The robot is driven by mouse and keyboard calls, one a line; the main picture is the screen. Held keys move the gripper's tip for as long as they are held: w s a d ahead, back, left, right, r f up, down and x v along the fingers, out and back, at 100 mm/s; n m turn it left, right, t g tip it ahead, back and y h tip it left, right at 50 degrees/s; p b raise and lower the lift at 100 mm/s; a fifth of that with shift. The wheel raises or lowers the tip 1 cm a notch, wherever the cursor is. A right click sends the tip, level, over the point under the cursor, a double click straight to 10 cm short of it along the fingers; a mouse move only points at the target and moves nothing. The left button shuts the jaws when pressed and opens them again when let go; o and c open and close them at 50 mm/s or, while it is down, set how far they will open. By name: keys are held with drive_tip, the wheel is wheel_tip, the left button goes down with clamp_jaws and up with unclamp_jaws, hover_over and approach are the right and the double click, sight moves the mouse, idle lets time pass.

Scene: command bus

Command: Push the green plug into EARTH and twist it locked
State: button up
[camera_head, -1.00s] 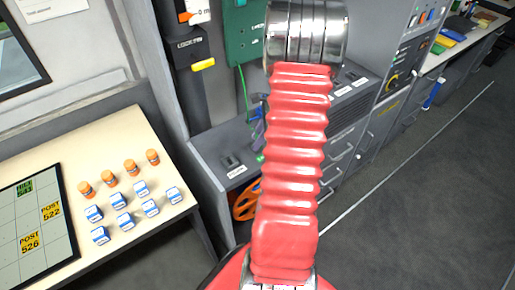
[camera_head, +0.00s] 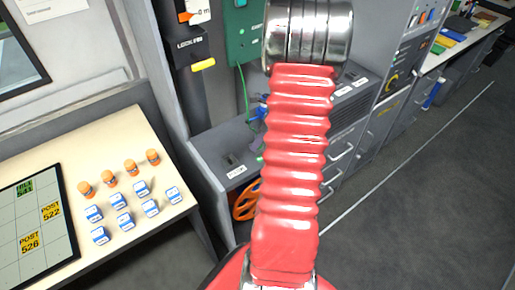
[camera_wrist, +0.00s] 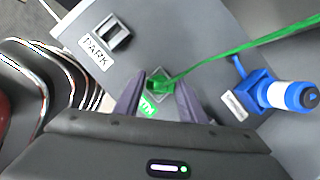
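The green plug (camera_wrist: 158,83) is in the wrist view, on a small square fitting on the grey top. A green label (camera_wrist: 148,106) lies just below it, partly covered by a finger; only its last letters show. The green cable (camera_wrist: 235,50) runs from the plug to the upper right. My gripper (camera_wrist: 161,80) has its two dark fingers apart, one on each side of the plug, with narrow gaps visible. How deep the plug sits is unclear. In the head view my arm hides the gripper; the green cable (camera_head: 243,90) hangs from a green box (camera_head: 243,35).
A PARK holder (camera_wrist: 115,34) with its label stands left of the plug. A blue-and-white connector (camera_wrist: 285,95) stands close on the right. In the head view, an orange reel (camera_head: 245,203) sits below the grey top, and a table (camera_head: 165,222) with small blocks is at left.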

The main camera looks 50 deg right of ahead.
drive_tip(key=o, duration=0.4)
drive_tip(key=shift+r, duration=0.1)
drive_tip(key=v, duration=1.3)
drive_tip(key=shift+s+r, duration=0.2)
drive_tip(key=shift+r, duration=0.05)
drive_tip(key=shift+d, duration=0.1)
